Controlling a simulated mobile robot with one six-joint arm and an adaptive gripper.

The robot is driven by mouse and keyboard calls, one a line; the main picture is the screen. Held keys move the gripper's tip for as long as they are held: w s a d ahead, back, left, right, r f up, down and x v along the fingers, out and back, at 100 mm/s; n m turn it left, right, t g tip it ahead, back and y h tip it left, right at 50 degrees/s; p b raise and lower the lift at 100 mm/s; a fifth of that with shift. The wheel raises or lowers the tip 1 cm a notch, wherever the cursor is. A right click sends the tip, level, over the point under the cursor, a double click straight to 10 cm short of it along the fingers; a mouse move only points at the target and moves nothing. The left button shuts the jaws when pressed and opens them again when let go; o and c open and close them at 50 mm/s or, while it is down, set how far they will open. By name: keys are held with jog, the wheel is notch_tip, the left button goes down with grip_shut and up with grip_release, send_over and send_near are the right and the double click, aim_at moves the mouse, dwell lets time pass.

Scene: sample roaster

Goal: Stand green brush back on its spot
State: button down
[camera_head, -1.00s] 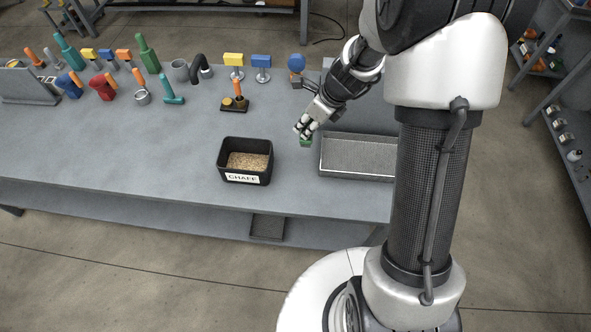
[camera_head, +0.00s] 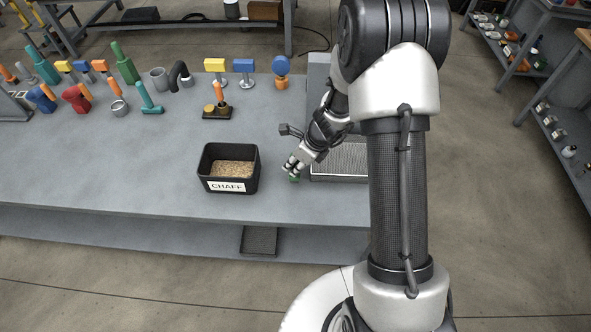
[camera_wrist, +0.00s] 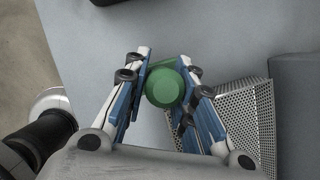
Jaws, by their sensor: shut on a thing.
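My gripper (camera_head: 291,166) is over the bench, between the chaff bin and the perforated metal tray. In the wrist view my gripper (camera_wrist: 164,95) has its blue-and-white fingers on both sides of a green brush (camera_wrist: 166,86), shut on it. The round end of the green brush faces the wrist camera. In the head view only a small green part of the brush (camera_head: 293,179) shows below the fingertips. The rest of it is hidden, and I cannot tell whether it touches the bench. No marked spot for it can be made out.
The black chaff bin (camera_head: 210,185) stands left of my gripper. The perforated tray (camera_head: 345,158) is close on the right. Coloured tools, including a green-handled one (camera_head: 123,64), stand along the back of the bench (camera_head: 150,160). The bench has free room left of the bin.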

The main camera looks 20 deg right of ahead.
jog(key=shift+f, duration=1)
jog(key=shift+b, duration=0.3)
jog(key=shift+f, duration=0.25)
jog(key=c, duration=1.3)
grip_release()
jog(key=shift+c, duration=0.2)
jog(key=shift+r, duration=0.15)
